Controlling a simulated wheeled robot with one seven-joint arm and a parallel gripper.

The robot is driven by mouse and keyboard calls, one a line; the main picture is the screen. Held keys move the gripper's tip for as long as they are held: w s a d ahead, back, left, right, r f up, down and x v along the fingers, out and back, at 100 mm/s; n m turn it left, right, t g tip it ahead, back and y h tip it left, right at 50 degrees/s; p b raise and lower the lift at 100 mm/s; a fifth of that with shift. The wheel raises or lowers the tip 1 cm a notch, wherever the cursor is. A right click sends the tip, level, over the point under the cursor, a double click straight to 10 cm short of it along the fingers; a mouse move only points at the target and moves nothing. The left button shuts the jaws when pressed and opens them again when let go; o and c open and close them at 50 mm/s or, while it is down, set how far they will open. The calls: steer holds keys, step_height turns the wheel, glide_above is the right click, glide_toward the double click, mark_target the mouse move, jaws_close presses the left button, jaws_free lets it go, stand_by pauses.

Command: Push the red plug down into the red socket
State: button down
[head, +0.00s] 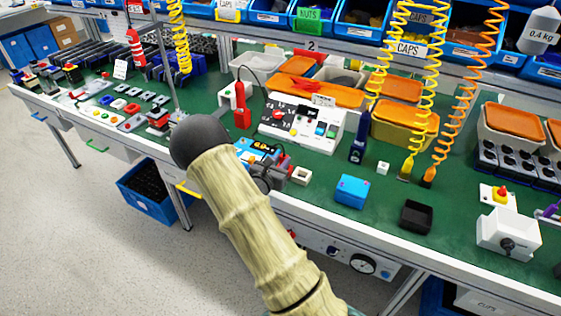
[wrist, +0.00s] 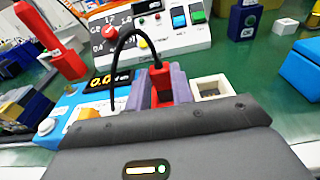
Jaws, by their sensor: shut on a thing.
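The red plug (wrist: 158,82) shows in the wrist view with a black cable curving from its top to the left. My gripper (wrist: 159,88) is shut on it, one grey-purple finger on each side. In the head view, my gripper (head: 272,174) is at the front of the bench, beside the blue meter (head: 258,147), with a bit of red showing near the fingers. The blue meter (wrist: 72,98) with its lit display is just left of the plug in the wrist view. I cannot make out the red socket; the plug's lower end is hidden by my gripper.
A small white open block (wrist: 211,87) stands right of the fingers. A white control panel (head: 302,122) is behind, and a red upright tool (head: 241,106) stands behind the meter. A blue box (head: 351,190) and a black tray (head: 416,216) lie to the right.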

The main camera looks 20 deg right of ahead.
steer(key=shift+f+b, duration=0.6)
steer(key=shift+f, duration=0.3)
steer(key=c, duration=1.1)
jaws_free()
steer(key=shift+c, duration=0.2)
steer(key=v, duration=1.7)
steer(key=shift+a, duration=0.15)
steer(key=shift+s, duration=0.2)
